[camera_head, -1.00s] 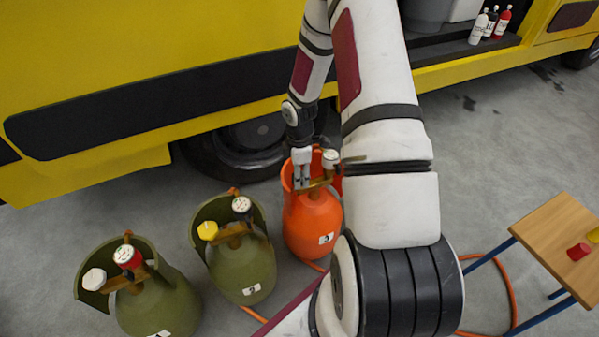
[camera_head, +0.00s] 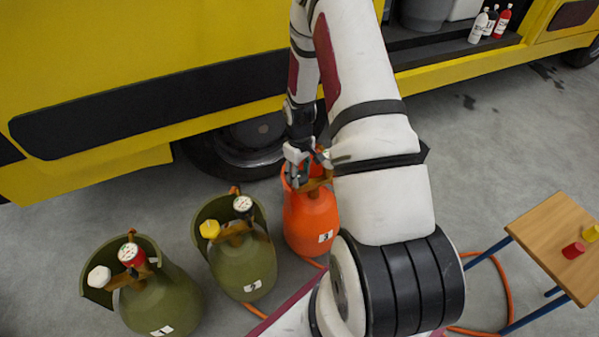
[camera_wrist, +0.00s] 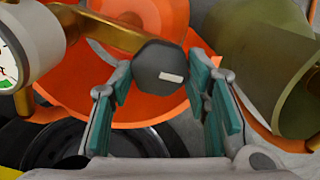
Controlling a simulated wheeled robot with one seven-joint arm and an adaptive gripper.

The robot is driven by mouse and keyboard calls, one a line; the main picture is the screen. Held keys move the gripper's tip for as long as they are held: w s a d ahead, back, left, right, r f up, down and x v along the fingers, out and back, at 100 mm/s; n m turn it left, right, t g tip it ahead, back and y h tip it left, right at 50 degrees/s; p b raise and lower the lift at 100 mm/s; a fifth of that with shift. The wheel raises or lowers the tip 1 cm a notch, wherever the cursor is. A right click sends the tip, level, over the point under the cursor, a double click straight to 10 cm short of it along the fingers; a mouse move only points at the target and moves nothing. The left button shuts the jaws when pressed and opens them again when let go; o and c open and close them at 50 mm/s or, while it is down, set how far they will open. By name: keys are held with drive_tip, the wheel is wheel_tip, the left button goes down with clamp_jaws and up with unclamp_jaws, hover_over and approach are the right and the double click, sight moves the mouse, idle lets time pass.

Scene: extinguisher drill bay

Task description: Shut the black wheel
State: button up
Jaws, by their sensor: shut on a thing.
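The black wheel (camera_wrist: 155,62) is a dark faceted knob with a white mark, on a brass pipe (camera_wrist: 105,30) in the wrist view. My gripper (camera_wrist: 160,78) has its teal-padded fingers on both sides of the wheel and is shut on it. In the head view my gripper (camera_head: 297,168) is at the top of the orange cylinder (camera_head: 312,218), labelled 3, and hides the wheel there. A white-faced gauge (camera_wrist: 22,50) stands on the same pipe, left of the wheel in the wrist view.
Two green cylinders stand to the left: one with a yellow knob (camera_head: 245,268), one with a white knob and red gauge (camera_head: 160,300). A yellow truck (camera_head: 120,60) is behind. A wooden table (camera_head: 545,235) is at the right. An orange hose (camera_head: 508,285) lies on the floor.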

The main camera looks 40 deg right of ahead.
drive_tip(key=m, duration=0.5)
drive_tip(key=shift+m, duration=0.3)
drive_tip(key=m, duration=0.9)
drive_tip(key=shift+d, duration=0.1)
drive_tip(key=m+p, duration=0.1)
drive_tip(key=m, duration=0.3)
drive_tip(key=shift+m, duration=0.3)
drive_tip(key=o, duration=1.2)
drive_tip(key=shift+c, duration=0.2)
